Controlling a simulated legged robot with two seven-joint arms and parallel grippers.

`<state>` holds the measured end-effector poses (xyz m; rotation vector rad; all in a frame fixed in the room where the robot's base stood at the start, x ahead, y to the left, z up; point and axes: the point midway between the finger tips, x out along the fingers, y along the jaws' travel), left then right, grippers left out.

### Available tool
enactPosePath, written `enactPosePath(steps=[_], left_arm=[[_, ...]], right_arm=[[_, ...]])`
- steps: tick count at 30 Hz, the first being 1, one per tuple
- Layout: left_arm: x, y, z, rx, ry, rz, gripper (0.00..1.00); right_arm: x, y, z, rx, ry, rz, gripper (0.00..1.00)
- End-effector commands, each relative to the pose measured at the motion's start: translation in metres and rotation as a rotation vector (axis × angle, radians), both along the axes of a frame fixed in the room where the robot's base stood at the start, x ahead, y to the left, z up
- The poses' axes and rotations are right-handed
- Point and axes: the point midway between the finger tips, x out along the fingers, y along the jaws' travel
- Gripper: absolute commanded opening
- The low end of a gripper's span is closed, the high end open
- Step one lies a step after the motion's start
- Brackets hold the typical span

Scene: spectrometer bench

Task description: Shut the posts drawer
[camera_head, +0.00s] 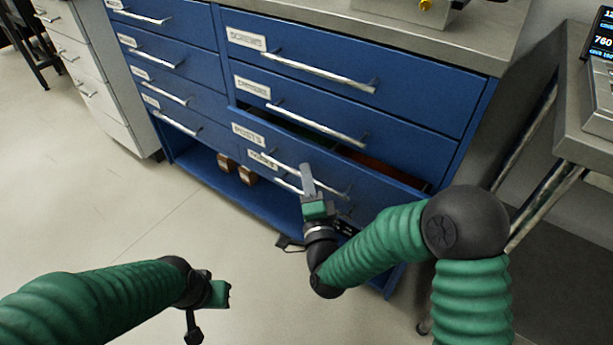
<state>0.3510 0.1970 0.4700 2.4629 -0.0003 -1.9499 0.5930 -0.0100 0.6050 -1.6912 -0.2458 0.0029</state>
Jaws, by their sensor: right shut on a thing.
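The posts drawer (378,199) is in the right column of the blue cabinet, under the drawer labelled cameras. It stands partly open, with a gap above its front that shows green and reddish-brown contents. Its label (247,135) reads POSTS. Its metal handle (334,189) runs along the front. My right gripper (307,180) is at the middle of this handle and is shut on it; the fingers hide part of the bar. My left gripper (221,294) hangs over the floor at lower left, away from the cabinet. Its fingers are too unclear to tell their state.
The screws drawer (400,88) and the cameras drawer (395,127) above look shut. Another handle (288,187) lies below the posts drawer. Brown boxes (246,176) stand in the low open shelf. A metal-legged table (575,145) stands at right. The floor at left is clear.

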Motion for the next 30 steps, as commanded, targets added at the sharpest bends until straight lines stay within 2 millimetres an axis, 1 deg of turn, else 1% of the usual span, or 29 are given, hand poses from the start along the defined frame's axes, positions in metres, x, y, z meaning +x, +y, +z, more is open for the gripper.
enactPosePath(steps=[1, 15, 17, 24, 30], left_arm=[[0.000, 0.000, 0.000, 0.000, 0.000, 0.000, 0.00], [0.000, 0.000, 0.000, 0.000, 0.000, 0.000, 0.00], [0.000, 0.000, 0.000, 0.000, 0.000, 0.000, 0.00], [0.000, 0.000, 0.003, 0.000, 0.000, 0.000, 0.00], [0.000, 0.000, 0.003, 0.000, 0.000, 0.000, 0.00]], right_arm=[[-0.001, 0.001, -0.004, -0.002, 0.009, 0.004, 0.00], [0.000, 0.000, -0.005, -0.003, 0.012, 0.003, 0.00], [0.004, -0.003, -0.005, -0.002, 0.012, 0.002, 0.00], [0.033, -0.025, -0.005, -0.001, 0.012, -0.002, 0.00], [0.035, -0.027, -0.005, -0.003, 0.011, -0.001, 0.00]])
